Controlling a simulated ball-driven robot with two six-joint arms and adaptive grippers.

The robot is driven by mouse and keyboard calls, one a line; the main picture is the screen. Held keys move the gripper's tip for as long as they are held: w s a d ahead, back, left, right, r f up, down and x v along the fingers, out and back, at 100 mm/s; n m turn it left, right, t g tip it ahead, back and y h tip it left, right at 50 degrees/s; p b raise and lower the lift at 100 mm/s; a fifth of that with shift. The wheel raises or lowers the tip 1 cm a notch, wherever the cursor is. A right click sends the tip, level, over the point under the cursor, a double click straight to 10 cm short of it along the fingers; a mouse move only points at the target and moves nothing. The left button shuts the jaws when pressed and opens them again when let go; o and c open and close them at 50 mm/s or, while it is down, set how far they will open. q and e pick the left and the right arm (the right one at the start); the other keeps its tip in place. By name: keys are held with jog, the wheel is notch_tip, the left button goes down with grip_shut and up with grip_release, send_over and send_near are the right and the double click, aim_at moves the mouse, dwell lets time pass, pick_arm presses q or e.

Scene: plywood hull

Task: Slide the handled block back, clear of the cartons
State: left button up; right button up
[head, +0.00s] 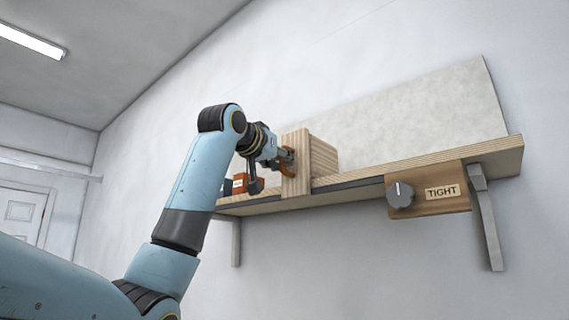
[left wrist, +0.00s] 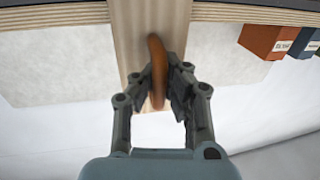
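The handled block is pale wood with an upright front plate (head: 296,165) and a box-like body (head: 322,158) behind it. It stands on the wall shelf; its plate also shows in the left wrist view (left wrist: 128,28). Its orange-brown handle (left wrist: 157,62) faces my arm. My left gripper (head: 285,158) has a finger on each side of the handle and looks closed on it; it also shows in the left wrist view (left wrist: 156,88). An orange carton (head: 240,183) and a dark blue carton (head: 227,187) stand left of the block. My right gripper is out of view.
The shelf (head: 440,164) is clear right of the block, with a pale panel (head: 420,115) on the wall behind. A grey knob (head: 399,195) sits on a wooden plate labelled TIGHT (head: 442,192) below its front edge. A bracket (head: 487,220) supports the right end.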

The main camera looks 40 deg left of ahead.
pick_arm(q)
jog(key=shift+o, duration=1.2)
jog(key=shift+s+a, duration=0.1)
jog(key=shift+s, duration=0.05)
jog(key=shift+o, duration=1)
jog(key=shift+s+r, duration=0.1)
jog(key=shift+o, duration=0.6)
jog(key=shift+a, duration=0.1)
jog(key=shift+w, duration=0.2)
jog(key=shift+s, duration=0.1)
jog(key=s+d, duration=0.1)
jog(key=s, duration=1)
jog(key=shift+s+d, duration=0.3)
jog(key=shift+s, duration=0.1)
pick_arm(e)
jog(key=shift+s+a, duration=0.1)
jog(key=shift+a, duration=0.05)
pick_arm(q)
jog(key=shift+f, duration=0.2)
